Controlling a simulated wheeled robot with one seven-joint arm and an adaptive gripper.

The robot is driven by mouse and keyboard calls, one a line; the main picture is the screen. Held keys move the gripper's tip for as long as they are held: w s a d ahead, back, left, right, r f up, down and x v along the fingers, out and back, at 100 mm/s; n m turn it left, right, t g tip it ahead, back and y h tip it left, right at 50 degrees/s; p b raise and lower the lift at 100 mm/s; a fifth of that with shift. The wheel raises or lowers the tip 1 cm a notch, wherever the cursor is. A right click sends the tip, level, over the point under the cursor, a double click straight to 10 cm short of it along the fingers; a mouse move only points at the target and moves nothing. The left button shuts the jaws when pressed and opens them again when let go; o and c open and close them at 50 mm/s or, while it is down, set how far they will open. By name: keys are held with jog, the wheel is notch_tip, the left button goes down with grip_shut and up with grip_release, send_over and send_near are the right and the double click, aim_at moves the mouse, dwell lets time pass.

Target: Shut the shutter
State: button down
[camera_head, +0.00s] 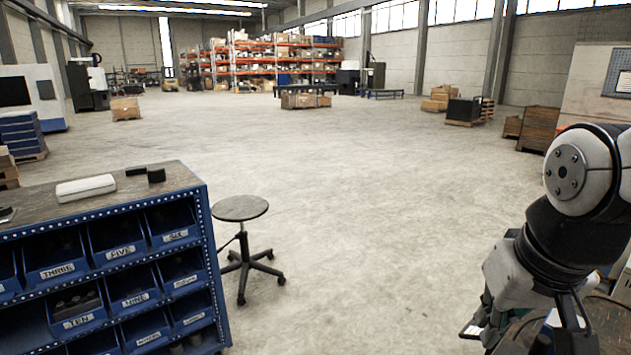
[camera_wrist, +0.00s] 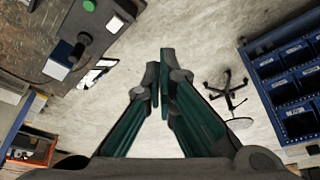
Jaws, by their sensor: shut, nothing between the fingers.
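My gripper (camera_wrist: 160,85) points down over the bare floor in the wrist view, its dark green fingers close together and nothing held. I cannot make out a shutter for certain in either view. A white-and-black flat item (camera_wrist: 97,73) shows at the bench's edge.
A blue bin rack (camera_head: 205,220) with labelled bins stands at the left, with a white box (camera_head: 86,188) on top. A stool (camera_head: 240,209) stands beside it. Orange shelving (camera_head: 270,60) is far back. The middle floor is clear.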

jog(key=s+a+r+n+t, duration=0.1)
jog(key=s+a+r, duration=0.1)
jog(key=s, duration=0.4)
jog(key=shift+s+a, duration=0.15)
jog(key=shift+a, duration=0.3)
jog(key=w+d+f+n+g+h+p, duration=0.2)
jog(key=w+d+f+n+g+p, duration=0.15)
jog(key=w+d, duration=0.5)
jog(key=w+d+f+n+y+p, duration=0.1)
jog(key=w+d+f+n, duration=0.1)
jog(key=f, duration=0.4)
jog(key=w+d+f+n+g+y+p, duration=0.1)
jog(key=w+d+f+n, duration=0.1)
jog(key=w+d+f, duration=0.3)
jog(key=shift+f+p, duration=0.35)
jog(key=shift+f, duration=0.3)
jog(key=shift+f, duration=0.1)
